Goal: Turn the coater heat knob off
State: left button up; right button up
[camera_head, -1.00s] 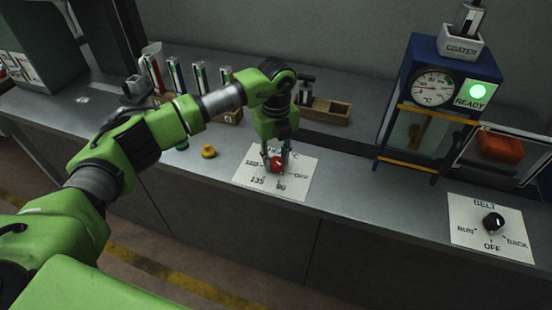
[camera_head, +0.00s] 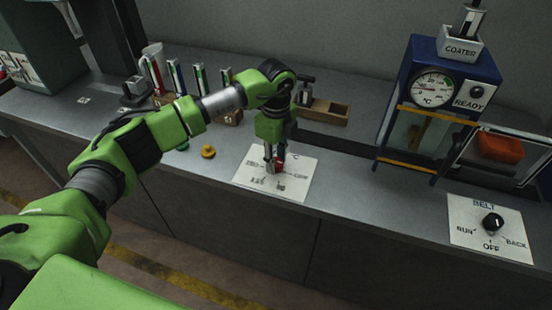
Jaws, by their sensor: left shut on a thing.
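The red coater heat knob (camera_head: 280,166) sits on a white dial plate (camera_head: 298,190) on the bench, with numbers and OFF marked around it. My left gripper (camera_head: 275,168) points down over the plate and is shut on the red knob. Its fingers hide much of the knob, so where its pointer stands is hard to tell. The blue coater (camera_head: 423,47) stands at the right back with a temperature gauge (camera_head: 432,88). Its READY lamp (camera_head: 477,92) is unlit. My right gripper does not show.
A black belt knob (camera_head: 493,222) sits on another white plate (camera_head: 470,240) at the right. A yellow button (camera_head: 208,151) is left of the heat plate. A wooden tray (camera_head: 325,112) and several tubes stand behind. Bare bench lies between the two plates.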

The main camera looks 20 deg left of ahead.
pick_arm(q)
jog(key=shift+w, duration=0.1)
jog(key=o, duration=1.1)
notch_tip(320, 180, up, 12)
